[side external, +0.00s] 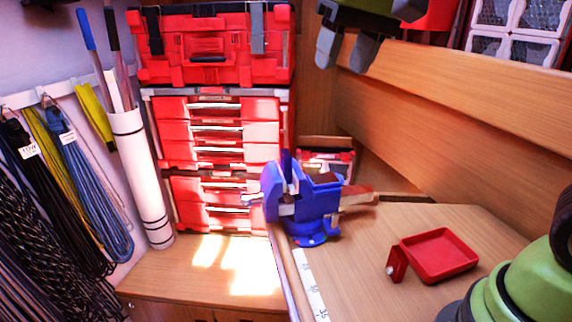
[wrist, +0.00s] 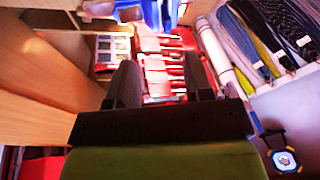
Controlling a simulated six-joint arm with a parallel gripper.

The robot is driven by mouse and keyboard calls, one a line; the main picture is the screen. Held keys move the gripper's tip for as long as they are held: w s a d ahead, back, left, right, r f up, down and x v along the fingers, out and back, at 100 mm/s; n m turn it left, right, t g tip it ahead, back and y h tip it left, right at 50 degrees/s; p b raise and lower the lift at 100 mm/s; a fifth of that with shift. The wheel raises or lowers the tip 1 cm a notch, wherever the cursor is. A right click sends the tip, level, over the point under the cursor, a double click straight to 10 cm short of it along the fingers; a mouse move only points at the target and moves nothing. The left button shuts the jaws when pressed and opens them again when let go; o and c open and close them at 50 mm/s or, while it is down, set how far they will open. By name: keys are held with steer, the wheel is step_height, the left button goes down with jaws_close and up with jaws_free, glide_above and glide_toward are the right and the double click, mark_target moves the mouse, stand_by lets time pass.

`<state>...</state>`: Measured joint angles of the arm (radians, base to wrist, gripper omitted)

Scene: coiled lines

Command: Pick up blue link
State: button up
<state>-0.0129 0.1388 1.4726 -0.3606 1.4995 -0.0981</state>
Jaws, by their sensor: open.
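No separate blue link can be made out for certain. A blue vise (side external: 312,205) is clamped at the left edge of the wooden bench, with an upright blue piece (side external: 287,167) at its jaws; I cannot tell whether that piece is a separate part. My gripper (side external: 345,54) is at the top of the side view, above and right of the vise and apart from it, fingers pointing down. In the wrist view my gripper (wrist: 162,84) has its two dark fingers spread with nothing held between them. A blue shape (wrist: 166,14) shows at the top of the wrist view.
A red tray (side external: 472,263) and a small red block (side external: 397,262) are on the bench (side external: 350,275). Red drawer boxes (side external: 215,130) are stacked behind. Coiled lines, including a blue coil (side external: 88,185), hang at left. A wooden ledge (side external: 440,110) runs beneath my gripper.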

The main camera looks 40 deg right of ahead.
steer(key=w+f+g, duration=0.1)
steer(key=w+f, duration=0.2)
steer(key=w, duration=0.3)
steer(key=m+g, duration=0.2)
glide_above(287, 154)
steer(key=shift+h, duration=0.4)
steer(key=f, duration=1.1)
steer(key=shift+s+d+f, duration=0.1)
steer(key=shift+d+f, duration=0.15)
steer(key=shift+d, duration=0.1)
steer(key=shift+a+f, duration=0.2)
steer(key=shift+f, duration=1.15)
steer(key=shift+a+f, duration=0.15)
steer(key=shift+f, duration=1.2)
jaws_close()
